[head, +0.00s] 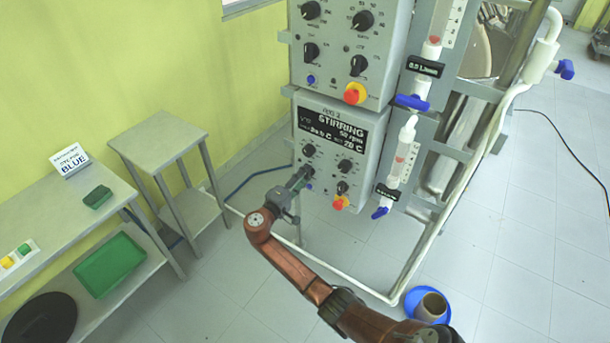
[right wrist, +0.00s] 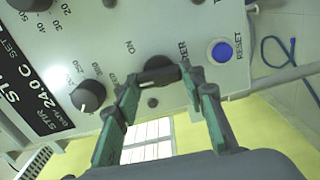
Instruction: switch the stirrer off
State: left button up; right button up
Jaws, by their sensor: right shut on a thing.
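The lower grey control box (head: 345,120) has a black display reading STIRRING. In the right wrist view, the black stirrer knob (right wrist: 158,72) sits on the box's panel, its bar lying roughly level in the picture. An "ON" mark and part of a label ending in "RER" show beside it. My right gripper (right wrist: 159,80) has its green-padded fingers on either side of the knob, shut on it. In the head view, the right gripper (head: 302,176) is at the lower left of the box and hides most of this knob. My left gripper is not in view.
A blue reset button (right wrist: 221,52) and another black knob (right wrist: 88,96) flank the stirrer knob. A second control box (head: 335,45) stands above. A small table (head: 160,137) is at left.

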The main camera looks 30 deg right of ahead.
jog(key=shift+n, duration=0.5)
jog(key=o, duration=1.2)
jog(key=shift+c, duration=0.2)
jog(key=v, duration=1.2)
